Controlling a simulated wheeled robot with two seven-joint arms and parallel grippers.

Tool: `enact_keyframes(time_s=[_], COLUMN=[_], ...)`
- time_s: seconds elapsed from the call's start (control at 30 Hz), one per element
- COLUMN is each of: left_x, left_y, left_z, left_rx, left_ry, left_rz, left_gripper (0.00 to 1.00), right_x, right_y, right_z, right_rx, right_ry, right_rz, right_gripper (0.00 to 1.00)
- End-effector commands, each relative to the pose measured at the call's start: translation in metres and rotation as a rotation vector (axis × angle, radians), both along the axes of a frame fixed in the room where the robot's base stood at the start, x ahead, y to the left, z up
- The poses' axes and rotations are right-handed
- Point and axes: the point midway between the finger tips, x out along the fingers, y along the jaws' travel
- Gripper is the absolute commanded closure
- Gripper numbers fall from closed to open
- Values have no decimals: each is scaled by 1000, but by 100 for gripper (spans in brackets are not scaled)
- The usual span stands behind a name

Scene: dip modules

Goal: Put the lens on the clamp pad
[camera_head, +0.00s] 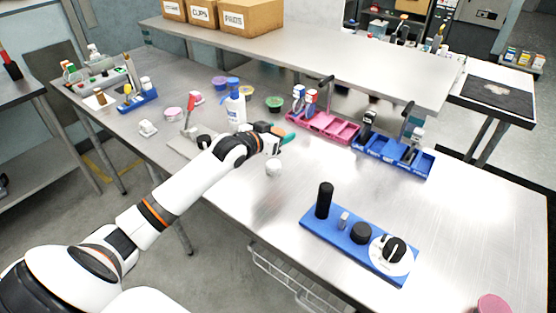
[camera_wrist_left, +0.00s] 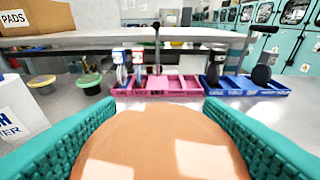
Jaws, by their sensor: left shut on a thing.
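My left gripper (camera_head: 285,138) is above the middle of the steel table, its teal fingers shut on a smooth tan-orange rounded thing (camera_wrist_left: 160,148). This thing fills the space between the fingers in the left wrist view; I cannot tell whether it is the lens. A clamp with a red upright handle (camera_head: 189,117) stands on a grey plate (camera_head: 180,146), left of the gripper. My forearm hides part of the plate, and I cannot make out the pad. A small white round thing (camera_head: 273,168) shows just below the gripper. My right gripper is not in view.
A white bottle (camera_head: 236,110) stands just behind my left wrist. Pink bins (camera_head: 325,127) and blue bins (camera_head: 395,155) line the back under a raised shelf (camera_head: 330,58). A blue board (camera_head: 345,242) with black knobs lies at the front right. The table between is mostly clear.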

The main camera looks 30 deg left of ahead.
Motion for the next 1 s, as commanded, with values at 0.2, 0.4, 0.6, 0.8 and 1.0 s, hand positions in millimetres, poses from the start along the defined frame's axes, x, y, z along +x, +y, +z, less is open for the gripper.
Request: enact_keyframes(time_s=[0.2,0.4,0.6,0.8,1.0], left_x=[0,0,0,0,0], left_y=[0,0,0,0,0], left_z=[0,-17,-46,-71,-94], left_rx=[0,-1,-2,-2,0], left_ry=[0,6,3,5,2], left_rz=[0,1,1,1,0], left_gripper=[59,59,59,59,59], right_x=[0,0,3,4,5], right_y=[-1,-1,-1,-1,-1], right_z=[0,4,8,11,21], right_rx=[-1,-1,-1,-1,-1], right_ry=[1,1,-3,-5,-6], right_rz=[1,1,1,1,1], right_gripper=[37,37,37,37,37])
